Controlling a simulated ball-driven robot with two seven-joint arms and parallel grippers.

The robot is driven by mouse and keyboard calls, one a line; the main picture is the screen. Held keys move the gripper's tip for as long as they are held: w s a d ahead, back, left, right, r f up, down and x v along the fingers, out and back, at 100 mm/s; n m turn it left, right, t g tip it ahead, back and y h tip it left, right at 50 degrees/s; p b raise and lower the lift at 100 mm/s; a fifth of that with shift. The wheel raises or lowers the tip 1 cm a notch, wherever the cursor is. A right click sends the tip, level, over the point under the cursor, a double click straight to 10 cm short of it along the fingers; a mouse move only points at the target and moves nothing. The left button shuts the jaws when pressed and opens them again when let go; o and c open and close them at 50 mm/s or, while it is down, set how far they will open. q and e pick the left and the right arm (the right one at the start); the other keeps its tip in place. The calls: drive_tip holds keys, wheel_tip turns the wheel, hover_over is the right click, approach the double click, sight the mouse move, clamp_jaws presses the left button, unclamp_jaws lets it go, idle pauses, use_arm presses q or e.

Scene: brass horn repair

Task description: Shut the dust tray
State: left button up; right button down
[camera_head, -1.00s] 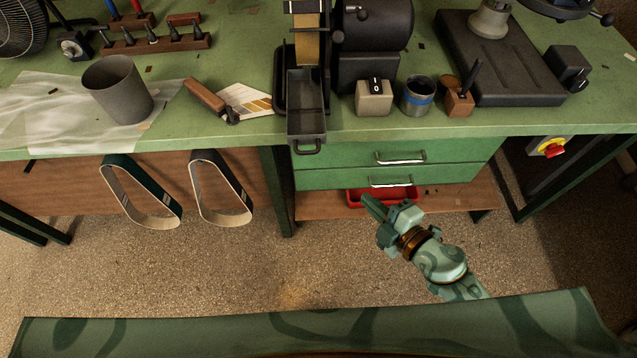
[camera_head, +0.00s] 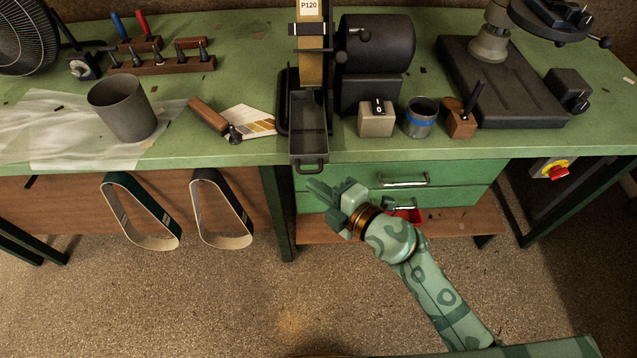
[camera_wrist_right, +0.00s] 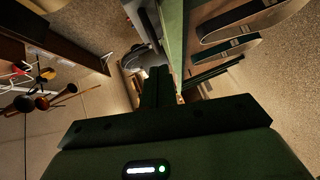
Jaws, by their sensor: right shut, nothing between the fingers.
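The dust tray (camera_head: 309,133) is a dark grey open-topped box under the belt grinder (camera_head: 372,50). It is pulled out toward me, and its front handle (camera_head: 310,168) hangs past the bench's front edge. My right gripper (camera_head: 318,188) is shut and empty, just below and slightly right of the tray handle, in front of the green drawers. It looks apart from the handle. My left gripper is not in view.
Two green drawers (camera_head: 455,176) with metal handles sit right of the tray. A red bin (camera_head: 410,215) is on the shelf below. Two sanding belts (camera_head: 220,212) hang at the left. A grey cup (camera_head: 122,108) and a blue-banded cup (camera_head: 420,118) stand on the bench.

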sight(318, 144)
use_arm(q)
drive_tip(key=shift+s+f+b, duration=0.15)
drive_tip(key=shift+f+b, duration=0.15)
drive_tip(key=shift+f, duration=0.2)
use_arm(e)
drive_tip(key=shift+w+f, duration=0.25)
drive_tip(key=shift+w, duration=0.7)
drive_tip(key=shift+d, duration=0.1)
